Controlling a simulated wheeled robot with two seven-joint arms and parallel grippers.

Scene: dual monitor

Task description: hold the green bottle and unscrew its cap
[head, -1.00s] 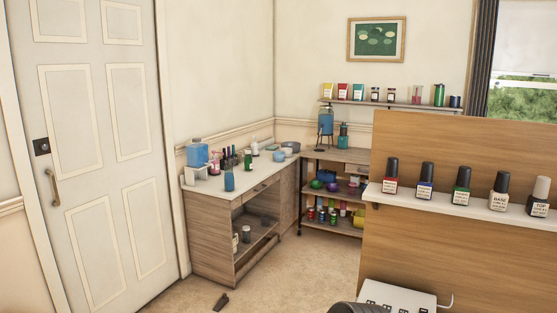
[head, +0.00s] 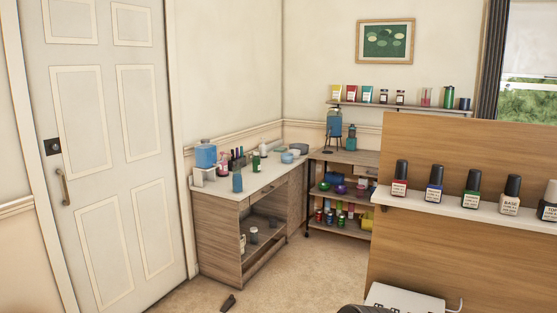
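A small green bottle (head: 256,162) stands upright on the white counter (head: 212,191) at the left, among other bottles. A nail polish bottle with a dark green body and black cap (head: 472,189) stands on the white ledge of the wooden partition at the right. A green cylinder (head: 449,97) stands on the wall shelf; I cannot tell whether it is a bottle. Neither of my grippers is in view.
A wooden partition (head: 430,255) blocks the right side, with several polish bottles on its ledge (head: 420,202). A closed white door (head: 100,150) is at the left. A small dark object (head: 228,303) lies on the carpet (head: 290,285). Carpet before the counter is otherwise clear.

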